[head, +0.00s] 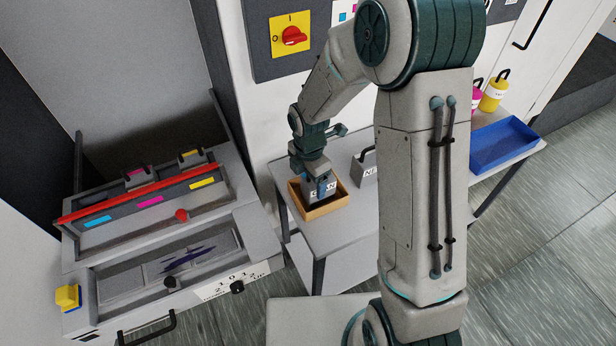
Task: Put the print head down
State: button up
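A grey print head (318,195) with a partly covered label is upright in or just above a shallow orange-brown tray (330,210) on the grey side table. My gripper (319,183) points down at the top of this print head, and its dark fingers overlap it. The fingers are too small and too covered to show whether they are open or shut. I cannot tell whether the print head's underside touches the tray floor. A second grey block with a dark handle and a label starting "NE" (369,172) stands on the table right of the tray.
The printer (160,230) with a red bar and cyan, magenta and yellow marks stands at left. A blue tray (503,146) and magenta and yellow bottles (493,96) are at right. My arm hides the table's middle. A red switch (291,37) is on the wall.

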notch_tip(320, 180, up, 12)
jog(key=shift+f, duration=0.2)
jog(key=shift+d+r, duration=0.1)
jog(key=shift+r, duration=0.4)
jog(key=s+d+r+m+t, duration=0.1)
jog(key=s+d+m, duration=0.3)
jog(key=m, duration=0.4)
jog(key=s+d+r+m+t, duration=0.1)
jog(key=s+d+r+m, duration=0.2)
jog(key=s+m, duration=0.4)
jog(key=s+d+r+m+t, duration=0.1)
jog(key=s+d+r+m, duration=0.3)
jog(key=m, duration=0.5)
jog(key=shift+s+d+r+m, duration=0.15)
jog(key=shift+s+d+m, duration=0.2)
jog(key=shift+s, duration=0.7)
